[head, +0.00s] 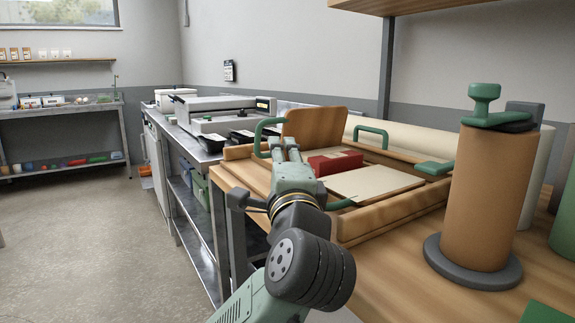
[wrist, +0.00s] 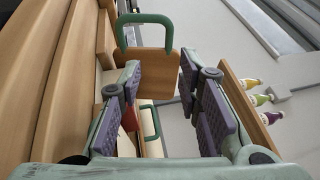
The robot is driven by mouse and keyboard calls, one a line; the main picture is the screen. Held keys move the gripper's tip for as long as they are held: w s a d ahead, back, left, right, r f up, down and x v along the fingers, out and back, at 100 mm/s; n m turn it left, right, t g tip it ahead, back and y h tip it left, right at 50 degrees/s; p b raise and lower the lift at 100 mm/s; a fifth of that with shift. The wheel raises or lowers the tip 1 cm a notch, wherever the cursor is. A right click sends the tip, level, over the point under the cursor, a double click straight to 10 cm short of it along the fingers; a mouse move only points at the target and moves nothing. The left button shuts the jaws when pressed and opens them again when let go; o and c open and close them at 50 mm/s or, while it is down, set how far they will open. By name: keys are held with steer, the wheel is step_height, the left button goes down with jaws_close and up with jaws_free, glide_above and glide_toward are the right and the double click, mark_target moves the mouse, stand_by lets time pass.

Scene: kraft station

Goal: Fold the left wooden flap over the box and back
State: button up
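The left wooden flap (head: 314,128) stands roughly upright at the left side of the wooden box (head: 395,212). Its green handle (head: 268,136) points left, toward the aisle. In the wrist view the flap (wrist: 160,64) and its handle (wrist: 145,22) show beyond the fingertips. My gripper (head: 284,150) is near the flap, in front of its lower part. In the wrist view my gripper (wrist: 160,82) is open, with purple pads apart and nothing clearly held between them. Contact with the flap cannot be told. My arm hides part of the box's left side.
A red block (head: 335,163) and a pale sheet (head: 372,182) lie in the box. Other green handles (head: 371,134) (head: 435,168) sit behind and right. A brown roll (head: 478,190) on a grey base stands right. A steel bench (head: 190,140) with equipment is left; floor beyond is clear.

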steer(key=shift+s+d, duration=0.1)
steer(key=shift+s, duration=0.15)
